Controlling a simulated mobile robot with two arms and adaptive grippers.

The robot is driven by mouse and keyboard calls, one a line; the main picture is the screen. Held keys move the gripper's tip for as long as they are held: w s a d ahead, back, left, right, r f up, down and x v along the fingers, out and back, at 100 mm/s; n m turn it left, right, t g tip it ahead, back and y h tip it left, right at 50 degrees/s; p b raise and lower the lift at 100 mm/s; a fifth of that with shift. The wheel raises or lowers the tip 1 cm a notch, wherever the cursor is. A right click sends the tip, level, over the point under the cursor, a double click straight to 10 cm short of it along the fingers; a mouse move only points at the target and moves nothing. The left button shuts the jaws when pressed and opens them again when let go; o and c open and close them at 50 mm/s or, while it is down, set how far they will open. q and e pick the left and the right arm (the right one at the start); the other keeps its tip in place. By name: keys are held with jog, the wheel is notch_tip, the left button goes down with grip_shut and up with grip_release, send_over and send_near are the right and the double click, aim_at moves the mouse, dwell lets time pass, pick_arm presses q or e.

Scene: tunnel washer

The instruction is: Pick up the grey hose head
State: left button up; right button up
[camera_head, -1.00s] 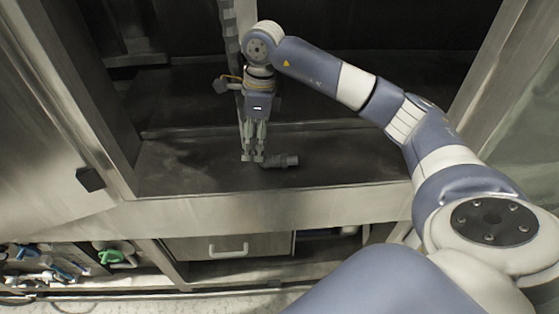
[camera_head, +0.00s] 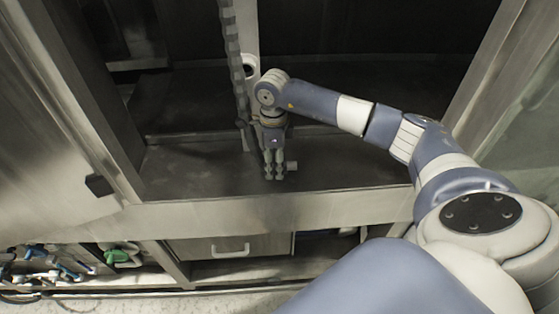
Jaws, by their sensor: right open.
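The grey hose head (camera_head: 291,166) lies on the dark floor of the washer opening, near its front edge. Only its right end shows; my right gripper hides the rest. My right gripper (camera_head: 274,176) points down in front of the hose head, with its fingers over the left part of it. It is open, and I cannot tell whether the fingers touch the hose head. My left gripper is not in view.
A grey ribbed hose (camera_head: 236,75) hangs beside a pale post just left of my right gripper. A metal sill (camera_head: 230,217) runs along the front. Below are a drawer (camera_head: 230,246) and green and blue valves (camera_head: 115,256) at lower left. The floor left of the gripper is clear.

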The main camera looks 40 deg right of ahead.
jog(key=shift+f, duration=0.55)
jog(key=c, duration=1.2)
jog(key=shift+r, duration=0.1)
